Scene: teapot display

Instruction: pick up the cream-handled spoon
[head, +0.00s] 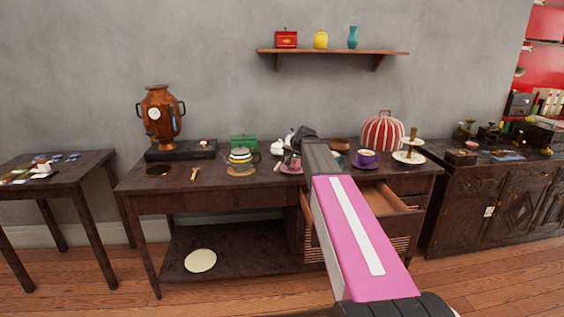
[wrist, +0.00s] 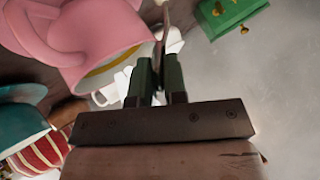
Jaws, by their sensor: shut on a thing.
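In the wrist view my gripper (wrist: 160,70) has its two green fingers close together on a thin, tan-brown piece that sticks out past the tips. I take this piece for the cream-handled spoon (wrist: 162,25); its bowl and most of its length cannot be made out. A pink cup (wrist: 85,40) is close beside the fingers on the left, and whether they touch is unclear. In the head view my pink and grey arm covers the grip, above the middle right of the dark table (head: 215,205).
A purple cup (head: 366,157) and a striped red-white cosy (head: 383,133) are right of my arm. An open drawer (head: 385,205) juts out below. A glass teapot (head: 241,158), a green box (head: 244,143) and a copper samovar (head: 160,115) stand to the left.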

